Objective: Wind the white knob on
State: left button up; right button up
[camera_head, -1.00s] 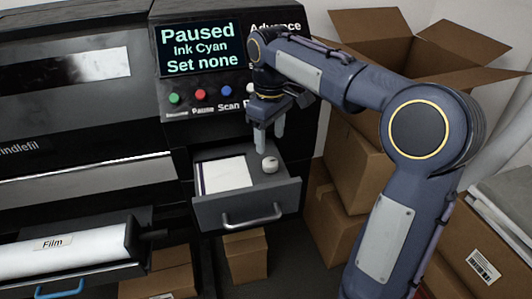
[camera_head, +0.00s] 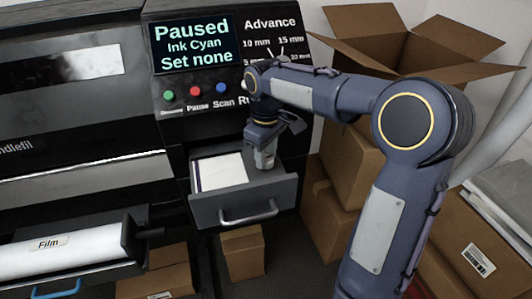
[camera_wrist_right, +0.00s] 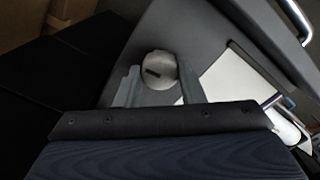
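The white knob (camera_wrist_right: 158,70) lies in the open drawer (camera_head: 205,212) of the black machine. It is round with a dark slot mark on its face. My right gripper (camera_head: 265,160) points down into the drawer's right part and hides the knob in the head view. In the right wrist view the two fingers of my right gripper (camera_wrist_right: 160,85) stand on either side of the knob, close to its edges. I cannot tell whether they press on it. My left gripper is out of view.
A white card (camera_head: 221,173) lies in the drawer, left of my gripper. The control panel above reads "Paused, Ink Cyan, Set none" on its screen (camera_head: 191,44). A white film roll (camera_head: 60,250) with a dark shaft end sits lower left. Cardboard boxes (camera_head: 340,165) stand at the right.

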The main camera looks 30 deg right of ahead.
jog(key=c, duration=0.4)
jog(key=m+p, duration=0.1)
jog(key=m, duration=0.1)
jog(key=shift+r+m, duration=0.1)
jog(key=shift+m, duration=1.7)
jog(key=o, duration=1)
